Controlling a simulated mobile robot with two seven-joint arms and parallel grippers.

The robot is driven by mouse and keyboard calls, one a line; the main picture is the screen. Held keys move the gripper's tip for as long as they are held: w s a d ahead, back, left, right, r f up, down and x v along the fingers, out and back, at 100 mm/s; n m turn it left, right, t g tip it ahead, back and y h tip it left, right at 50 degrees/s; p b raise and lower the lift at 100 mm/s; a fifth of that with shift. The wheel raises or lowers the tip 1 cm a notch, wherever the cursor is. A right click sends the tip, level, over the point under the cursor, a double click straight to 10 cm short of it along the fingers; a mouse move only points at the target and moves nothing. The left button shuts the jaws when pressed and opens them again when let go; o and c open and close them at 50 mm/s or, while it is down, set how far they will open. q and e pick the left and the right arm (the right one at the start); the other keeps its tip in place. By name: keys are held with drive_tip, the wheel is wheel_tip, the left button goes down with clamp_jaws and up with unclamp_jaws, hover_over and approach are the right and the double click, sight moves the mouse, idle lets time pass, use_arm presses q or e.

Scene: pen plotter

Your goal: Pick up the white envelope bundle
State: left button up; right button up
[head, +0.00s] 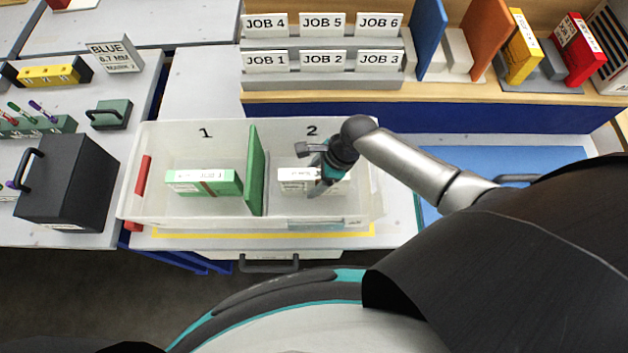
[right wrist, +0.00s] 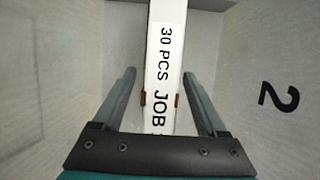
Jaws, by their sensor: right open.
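The white envelope bundle (head: 297,175) stands in compartment 2 of the clear bin, with a label on its top edge. In the right wrist view the bundle (right wrist: 164,60) runs between my fingers, its label reading "30 PCS JOB", with small brown band pieces at its sides. My right gripper (right wrist: 160,85) is open, with one finger on each side of the bundle and a visible gap to each. In the head view my right gripper (head: 318,185) is over the bundle and hides part of it. My left gripper is not in view.
The clear bin (head: 190,138) has a green divider (head: 256,170) between compartments. A green bundle (head: 203,182) lies in compartment 1. Job card holders (head: 322,62) stand behind the bin. A black box (head: 66,183) with a handle stands at left.

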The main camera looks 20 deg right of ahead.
drive_tip(key=shift+c, duration=0.2)
clamp_jaws()
idle(0.4)
